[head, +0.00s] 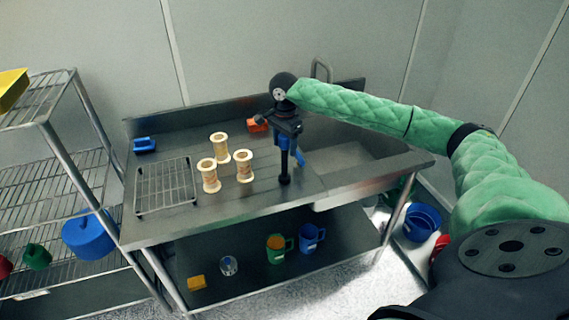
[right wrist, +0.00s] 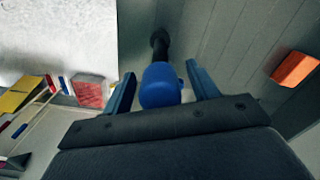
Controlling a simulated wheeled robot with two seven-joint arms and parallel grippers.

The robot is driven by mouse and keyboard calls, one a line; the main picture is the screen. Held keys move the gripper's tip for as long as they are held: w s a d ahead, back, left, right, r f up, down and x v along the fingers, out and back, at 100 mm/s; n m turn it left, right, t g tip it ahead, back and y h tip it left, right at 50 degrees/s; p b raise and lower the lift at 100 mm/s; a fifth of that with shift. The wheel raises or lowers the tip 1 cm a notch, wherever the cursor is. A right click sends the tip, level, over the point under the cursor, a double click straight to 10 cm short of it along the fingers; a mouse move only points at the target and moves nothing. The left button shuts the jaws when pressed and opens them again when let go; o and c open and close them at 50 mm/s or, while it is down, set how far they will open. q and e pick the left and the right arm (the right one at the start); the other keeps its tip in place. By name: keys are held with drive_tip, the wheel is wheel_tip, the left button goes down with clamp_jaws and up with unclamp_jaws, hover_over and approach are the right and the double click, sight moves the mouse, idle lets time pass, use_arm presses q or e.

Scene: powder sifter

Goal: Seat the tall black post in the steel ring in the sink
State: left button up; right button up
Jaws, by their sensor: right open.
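The tall black post (head: 284,168) stands upright on the steel counter, just left of the sink (head: 350,160). In the right wrist view its dark shaft (right wrist: 159,46) runs away from a thick blue section (right wrist: 162,86). My right gripper (head: 290,150) is above the counter at the post's upper part. In the right wrist view its two blue fingers (right wrist: 162,88) are open on either side of the blue section, with a gap showing on each side. I cannot make out the steel ring; the sink's floor is partly hidden. My left gripper is not in view.
Several cream spools (head: 243,167) stand left of the post, beside a wire rack (head: 166,187). A blue block (head: 144,145) and an orange block (head: 257,125) lie near the backsplash. A faucet (head: 322,68) rises behind the sink. Mugs (head: 311,238) stand on the lower shelf.

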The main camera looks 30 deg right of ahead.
drive_tip(key=shift+c, duration=0.5)
clamp_jaws()
